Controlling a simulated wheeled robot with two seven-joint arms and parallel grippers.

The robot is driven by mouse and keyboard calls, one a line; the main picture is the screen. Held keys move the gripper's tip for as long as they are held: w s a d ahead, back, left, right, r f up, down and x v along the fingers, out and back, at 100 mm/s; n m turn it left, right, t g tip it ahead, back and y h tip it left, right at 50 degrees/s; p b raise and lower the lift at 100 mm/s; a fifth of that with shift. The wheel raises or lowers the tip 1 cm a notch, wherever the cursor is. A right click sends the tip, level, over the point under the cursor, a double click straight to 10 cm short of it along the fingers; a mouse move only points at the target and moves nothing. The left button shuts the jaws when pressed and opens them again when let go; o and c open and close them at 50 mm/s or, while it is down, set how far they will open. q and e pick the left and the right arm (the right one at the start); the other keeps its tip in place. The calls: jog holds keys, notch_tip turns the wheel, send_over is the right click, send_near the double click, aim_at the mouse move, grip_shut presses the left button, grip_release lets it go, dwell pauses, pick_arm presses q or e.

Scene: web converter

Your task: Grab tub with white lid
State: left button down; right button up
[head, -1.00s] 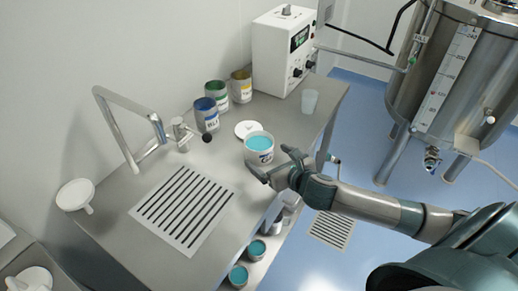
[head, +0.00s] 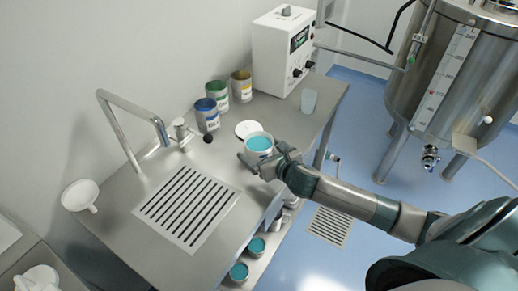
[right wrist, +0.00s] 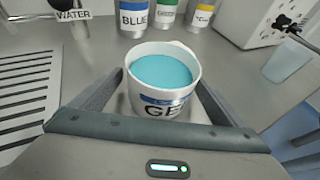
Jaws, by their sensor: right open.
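A white tub (head: 259,143) with turquoise content and no lid on it stands on the steel counter in the head view. In the right wrist view the tub (right wrist: 163,82) is upright, with a partly hidden label beginning "GE". A white round lid (head: 248,129) lies flat on the counter just behind the tub. My right gripper (head: 262,160) is open at the tub's near side. In the right wrist view its two fingers lie on either side of the tub's lower part; I cannot tell whether they touch it. My left gripper is not in view.
Blue, green and yellow labelled cans (head: 206,115) stand behind the tub. A tap (head: 140,125) and a slotted drain (head: 187,205) are to the left. A translucent cup (head: 308,101) and a white control box (head: 283,52) stand at the back right.

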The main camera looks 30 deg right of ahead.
aim_at(252, 137)
jog(key=shift+w+f, duration=0.25)
jog(key=shift+w, duration=0.3)
jog(key=shift+c, duration=0.2)
jog(key=c, duration=1.4)
jog(key=shift+r, duration=0.1)
jog(key=shift+r, duration=0.7)
notch_tip(252, 137, up, 2)
jog(key=shift+w+r+b, duration=0.1)
jog(key=shift+r+b, duration=0.1)
jog(key=shift+b, duration=0.4)
jog(key=shift+s+d+r+b, duration=0.25)
jog(key=shift+d+r+b, duration=0.4)
jog(key=shift+d+r, duration=0.9)
jog(key=shift+s+d+r+b, duration=0.2)
jog(key=shift+d+r+b, duration=0.55)
jog(key=shift+d, duration=1.55)
jog(key=shift+s+d+r+b, duration=0.25)
jog(key=shift+d+r+b, duration=0.25)
jog(key=shift+d+r, duration=1.1)
